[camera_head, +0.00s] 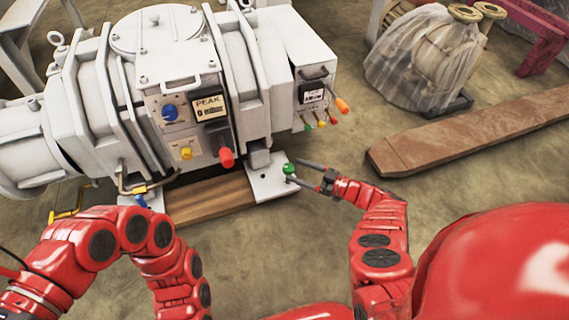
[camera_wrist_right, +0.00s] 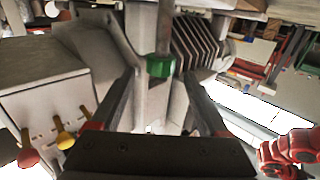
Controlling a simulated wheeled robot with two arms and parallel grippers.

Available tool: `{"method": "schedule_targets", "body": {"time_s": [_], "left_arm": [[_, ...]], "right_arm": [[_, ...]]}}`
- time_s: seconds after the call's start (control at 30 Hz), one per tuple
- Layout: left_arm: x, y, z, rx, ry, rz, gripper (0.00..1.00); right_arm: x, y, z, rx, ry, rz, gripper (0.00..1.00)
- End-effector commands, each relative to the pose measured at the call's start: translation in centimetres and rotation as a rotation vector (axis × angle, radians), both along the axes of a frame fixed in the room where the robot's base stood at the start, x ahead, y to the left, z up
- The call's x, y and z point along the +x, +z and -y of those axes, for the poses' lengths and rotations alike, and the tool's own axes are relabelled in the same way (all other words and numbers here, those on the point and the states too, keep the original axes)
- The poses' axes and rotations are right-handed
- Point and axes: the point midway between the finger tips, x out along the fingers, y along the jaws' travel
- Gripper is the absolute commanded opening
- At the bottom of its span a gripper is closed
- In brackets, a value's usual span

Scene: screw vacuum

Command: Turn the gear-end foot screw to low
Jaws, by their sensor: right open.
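A green foot screw (camera_head: 289,168) stands on the pale foot plate (camera_head: 268,190) at the right end of the white machine (camera_head: 110,85). My right gripper (camera_head: 293,171) comes in from the right, with its open fingers pointing at the screw. In the right wrist view the green screw (camera_wrist_right: 160,66) shows between the two fingertips (camera_wrist_right: 160,74), with a gap on each side. Whether the tips reach fully past it is hard to tell. My left arm shows at the lower left, but its gripper is out of view.
Orange, yellow, green and red knobs (camera_head: 318,121) stick out above the foot plate. A red knob (camera_head: 226,157) juts from the front panel. A wooden beam (camera_head: 470,135) lies at the right. Bare floor is open between.

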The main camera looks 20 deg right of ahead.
Motion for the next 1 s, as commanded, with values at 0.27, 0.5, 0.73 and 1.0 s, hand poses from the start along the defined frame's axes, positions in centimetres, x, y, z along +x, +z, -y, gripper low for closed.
{"method": "schedule_targets", "body": {"time_s": [0.27, 0.5, 0.73, 1.0], "left_arm": [[0.0, -0.2, 0.0, -0.002, 0.006, -0.008, 0.5], [0.0, -0.5, 0.1, -0.005, 0.027, -0.036, 0.5], [0.0, -0.5, 0.1, -0.005, 0.029, -0.04, 0.5], [0.0, -0.5, 0.1, -0.005, 0.029, -0.04, 0.5]], "right_arm": [[-4.6, 0.0, 5.3, -0.001, -0.001, 0.004, 0.78], [-6.7, 0.0, 7.5, -0.002, 0.0, 0.004, 0.78], [-7.0, 0.1, 7.8, -0.001, 0.002, 0.004, 0.78], [-6.9, 0.1, 7.8, -0.001, 0.001, 0.004, 0.78]]}}
